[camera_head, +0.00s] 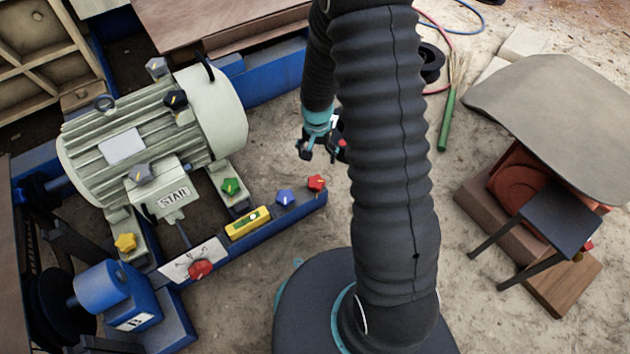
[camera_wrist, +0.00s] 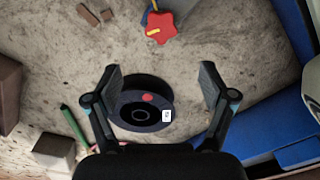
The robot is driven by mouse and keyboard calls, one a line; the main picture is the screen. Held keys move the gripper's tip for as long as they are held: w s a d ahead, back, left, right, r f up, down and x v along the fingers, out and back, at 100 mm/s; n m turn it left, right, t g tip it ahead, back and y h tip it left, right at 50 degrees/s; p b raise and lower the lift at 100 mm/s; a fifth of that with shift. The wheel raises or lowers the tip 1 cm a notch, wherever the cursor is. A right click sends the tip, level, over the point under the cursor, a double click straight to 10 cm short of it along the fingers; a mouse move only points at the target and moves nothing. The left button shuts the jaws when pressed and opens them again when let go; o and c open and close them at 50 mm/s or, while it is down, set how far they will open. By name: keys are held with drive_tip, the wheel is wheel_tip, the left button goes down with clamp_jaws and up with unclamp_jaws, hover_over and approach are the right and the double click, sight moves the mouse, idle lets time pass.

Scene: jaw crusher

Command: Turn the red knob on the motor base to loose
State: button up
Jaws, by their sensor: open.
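Two red star-shaped knobs show in the head view: one at the right end of the blue motor base (camera_head: 255,235), the end knob (camera_head: 317,183), and one by a white plate on its front, the front knob (camera_head: 200,268). In the wrist view a red knob (camera_wrist: 161,29) with a yellow mark lies ahead of my fingers at the top; I cannot tell for sure which one it is. My gripper (camera_head: 320,153) is open and empty, behind the end knob in the picture and apart from it. Its two fingers (camera_wrist: 161,80) are spread in the wrist view, touching nothing.
The grey motor (camera_head: 150,125) stands left. Blue (camera_head: 285,196), green (camera_head: 230,186) and yellow (camera_head: 125,242) knobs and a yellow level (camera_head: 248,222) are near. A black spool (camera_wrist: 130,120) lies beneath my gripper. A green-handled broom (camera_head: 446,125) lies right; sandy ground is open.

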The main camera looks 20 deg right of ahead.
sight(317, 182)
wheel_tip(317, 182, down, 14)
drive_tip(key=shift+r+b, duration=0.15)
drive_tip(key=shift+b, duration=0.95)
drive_tip(key=shift+s, duration=0.1)
drive_tip(key=c, duration=1.1)
